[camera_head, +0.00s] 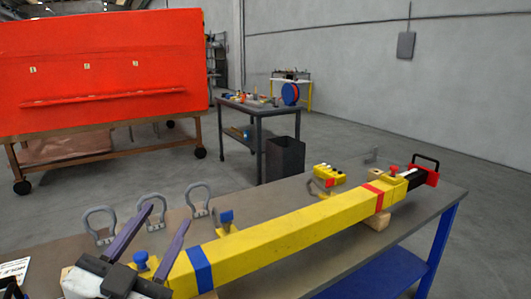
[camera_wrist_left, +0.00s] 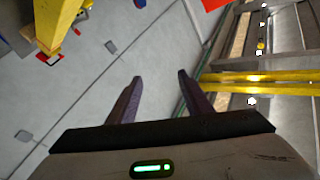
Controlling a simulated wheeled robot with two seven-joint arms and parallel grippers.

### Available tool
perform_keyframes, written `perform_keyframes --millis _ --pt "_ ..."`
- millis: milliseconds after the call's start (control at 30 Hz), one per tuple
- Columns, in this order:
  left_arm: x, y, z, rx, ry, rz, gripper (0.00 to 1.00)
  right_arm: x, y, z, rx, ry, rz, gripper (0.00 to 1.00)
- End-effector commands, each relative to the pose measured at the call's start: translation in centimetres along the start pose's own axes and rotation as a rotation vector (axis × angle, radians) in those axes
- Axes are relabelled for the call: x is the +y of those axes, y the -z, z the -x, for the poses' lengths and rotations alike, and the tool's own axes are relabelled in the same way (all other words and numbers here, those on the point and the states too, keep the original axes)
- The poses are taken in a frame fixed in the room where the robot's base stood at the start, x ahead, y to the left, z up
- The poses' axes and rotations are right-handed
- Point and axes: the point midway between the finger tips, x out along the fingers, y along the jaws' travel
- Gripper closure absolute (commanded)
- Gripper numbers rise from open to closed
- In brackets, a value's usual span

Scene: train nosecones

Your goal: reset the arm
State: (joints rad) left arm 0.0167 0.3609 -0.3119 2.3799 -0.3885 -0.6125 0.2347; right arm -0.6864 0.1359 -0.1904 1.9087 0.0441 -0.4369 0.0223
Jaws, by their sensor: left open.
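My left gripper (camera_head: 150,232) is at the lower left of the head view, above the near left end of the table (camera_head: 335,240). Its two purple fingers are spread apart with nothing between them. In the left wrist view the gripper (camera_wrist_left: 155,82) also shows open and empty, with grey floor behind the fingers. A long yellow beam (camera_head: 290,235) with blue and red bands lies along the table, just right of the gripper in the head view. My right gripper is not in view.
Several grey loop handles (camera_head: 150,208) stand on the table behind the left gripper. A yellow block (camera_head: 328,174) sits farther back. Beyond are a dark bin (camera_head: 285,160), a second table (camera_head: 255,105) and a large red panel (camera_head: 100,70) on a wheeled frame.

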Motion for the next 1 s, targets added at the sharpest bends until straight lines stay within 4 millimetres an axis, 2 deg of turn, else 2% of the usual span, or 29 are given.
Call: perform_keyframes --millis 33,100,167,200,300,333,400,533,700,867,900,1000 --pt "0.5 -3.8 1.2 -0.132 0.0 0.04 0.54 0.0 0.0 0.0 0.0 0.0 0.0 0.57" --pt "1.2 -8.7 3.4 -0.313 -0.007 0.082 0.54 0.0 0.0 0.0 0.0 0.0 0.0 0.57" --pt "2.0 -12.5 5.9 -0.463 -0.019 0.115 0.54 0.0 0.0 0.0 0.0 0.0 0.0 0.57" --pt "2.8 -14.9 7.8 -0.562 -0.033 0.135 0.54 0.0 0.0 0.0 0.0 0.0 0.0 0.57" --pt "4.6 -19.6 12.8 -0.788 -0.072 0.179 0.54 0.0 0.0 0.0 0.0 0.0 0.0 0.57" --pt "5.1 -20.6 14.2 -0.844 -0.085 0.19 0.54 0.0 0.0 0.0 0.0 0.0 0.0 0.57" --pt "6.1 -22.5 17.3 -0.961 -0.113 0.211 0.54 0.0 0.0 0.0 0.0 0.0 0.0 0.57" --pt "7.7 -24.7 22.3 -1.133 -0.163 0.24 0.54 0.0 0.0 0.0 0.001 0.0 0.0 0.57" --pt "9.4 -26.0 27.9 -1.31 -0.228 0.274 0.54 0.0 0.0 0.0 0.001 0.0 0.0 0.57" --pt "10.8 -26.5 32.8 -1.46 -0.289 0.302 0.54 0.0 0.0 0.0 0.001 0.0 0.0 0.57" --pt "11.5 -27.9 32.1 -1.426 -0.287 0.303 0.54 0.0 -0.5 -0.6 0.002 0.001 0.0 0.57" --pt "12.9 -29.8 31.3 -1.372 -0.29 0.312 0.54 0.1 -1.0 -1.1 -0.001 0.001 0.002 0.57"
